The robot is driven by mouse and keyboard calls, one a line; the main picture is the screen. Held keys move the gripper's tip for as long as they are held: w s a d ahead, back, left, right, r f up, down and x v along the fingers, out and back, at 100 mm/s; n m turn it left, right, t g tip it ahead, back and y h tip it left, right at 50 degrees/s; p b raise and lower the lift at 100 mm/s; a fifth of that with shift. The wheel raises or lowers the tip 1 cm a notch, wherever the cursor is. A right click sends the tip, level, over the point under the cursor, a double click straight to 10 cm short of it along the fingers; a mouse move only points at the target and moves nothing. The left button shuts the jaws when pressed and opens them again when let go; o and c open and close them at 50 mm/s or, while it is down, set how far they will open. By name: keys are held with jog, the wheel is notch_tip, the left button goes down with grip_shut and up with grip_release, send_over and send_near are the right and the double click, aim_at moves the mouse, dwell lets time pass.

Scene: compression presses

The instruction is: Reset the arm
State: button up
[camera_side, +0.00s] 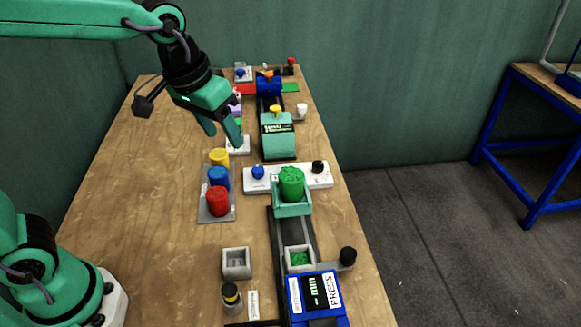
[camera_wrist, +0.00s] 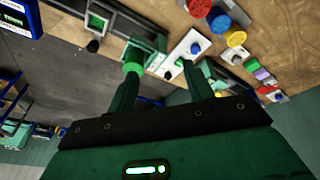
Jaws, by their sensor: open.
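My gripper (camera_side: 223,134) hangs over the wooden table near its left-middle part, fingers pointing down and apart, with nothing between them. In the wrist view the two dark green fingers of my gripper (camera_wrist: 162,78) are spread. A green cylinder (camera_side: 291,183) stands in a teal holder (camera_side: 292,209) on the rail of the press, to the right of and nearer than my gripper. My gripper is apart from it.
A grey tray (camera_side: 207,213) holds yellow, blue and red cylinders. A blue press (camera_side: 318,297) stands at the front, a teal machine (camera_side: 277,138) farther back. A white panel (camera_side: 257,187) carries knobs. A grey box (camera_side: 236,262) is in front. The table's left side is clear.

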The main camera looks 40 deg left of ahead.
jog(key=s+a+f+t+y, duration=0.1)
jog(key=s+a+t, duration=0.1)
jog(key=s+a, duration=0.7)
jog(key=shift+s+a+f, duration=0.2)
jog(key=shift+s+a, duration=0.1)
jog(key=shift+s, duration=0.85)
